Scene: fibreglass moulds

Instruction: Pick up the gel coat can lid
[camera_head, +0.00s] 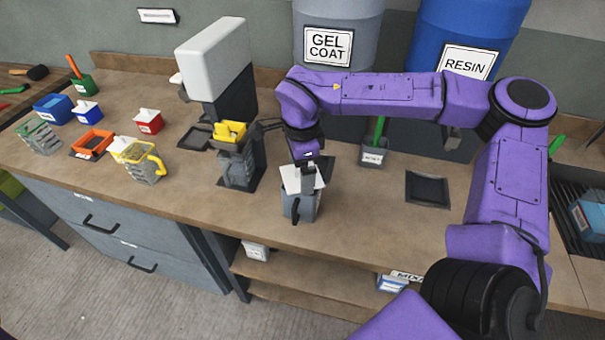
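A small grey can (302,209) with a dark handle stands near the front edge of the workbench. A white lid (291,182) with a raised middle sits at its top; I cannot tell whether it is seated or slightly lifted. My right gripper (307,178) points down at the middle of the lid. The fingers are small and partly hidden against the lid, so I cannot tell whether they are closed on it. My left gripper is out of view.
Grey GEL COAT (335,20) and blue RESIN (463,30) drums stand behind my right arm. A white-and-black dispenser (215,60) stands left of the can. Further left are a yellow-handled jug (140,160) and several small coloured containers. A dark tray (428,189) lies right.

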